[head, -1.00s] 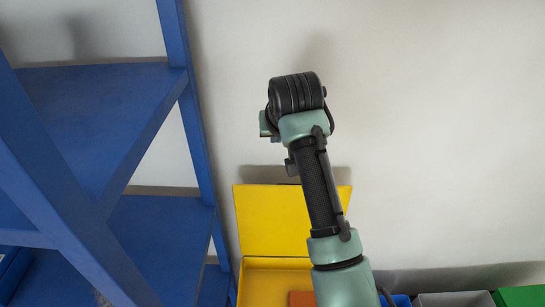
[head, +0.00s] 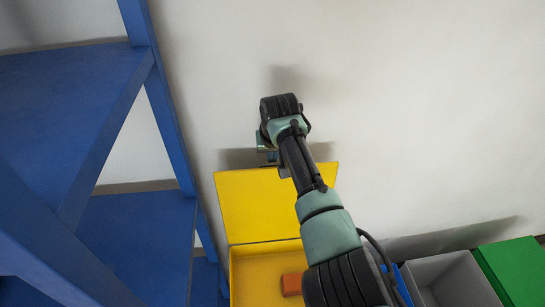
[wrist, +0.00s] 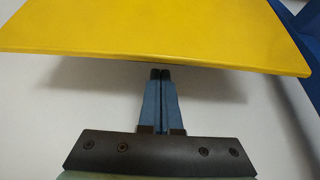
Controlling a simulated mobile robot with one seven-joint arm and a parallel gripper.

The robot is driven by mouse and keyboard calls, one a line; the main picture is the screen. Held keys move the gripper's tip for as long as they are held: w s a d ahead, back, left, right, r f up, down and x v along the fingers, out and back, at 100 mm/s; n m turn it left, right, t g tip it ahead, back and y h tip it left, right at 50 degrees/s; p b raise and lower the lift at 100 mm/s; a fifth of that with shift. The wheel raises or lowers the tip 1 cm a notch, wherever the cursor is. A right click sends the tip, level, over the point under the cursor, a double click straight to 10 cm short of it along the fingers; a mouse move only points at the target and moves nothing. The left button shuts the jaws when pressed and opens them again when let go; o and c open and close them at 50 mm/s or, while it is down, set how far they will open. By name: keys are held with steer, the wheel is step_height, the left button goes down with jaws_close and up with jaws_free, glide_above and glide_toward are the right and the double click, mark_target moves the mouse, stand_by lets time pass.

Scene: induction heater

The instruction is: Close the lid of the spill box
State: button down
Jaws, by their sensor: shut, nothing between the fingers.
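The yellow spill box (head: 236,283) stands at the bottom of the head view with its yellow lid (head: 250,205) raised at the back. Inside it lies an orange-brown block (head: 292,284). My gripper shows in the wrist view (wrist: 160,74), with its blue fingers shut together and empty. The fingertips are close to the lid's edge, and the lid (wrist: 150,30) fills the top of that view. I cannot tell whether they touch it. In the head view my arm passes in front of the lid's right part, and the fingertips are hidden.
A blue shelf (head: 140,235) stands on the left, close to the box. A grey bin (head: 455,280) and a green box (head: 515,268) stand at the lower right, with a blue thing (head: 402,283) beside the grey bin. A pale wall is behind.

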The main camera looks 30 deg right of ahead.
steer(key=shift+w+d+f, duration=0.1)
steer(key=shift+w+f, duration=0.25)
steer(key=shift+f, duration=0.2)
steer(key=shift+s, duration=0.1)
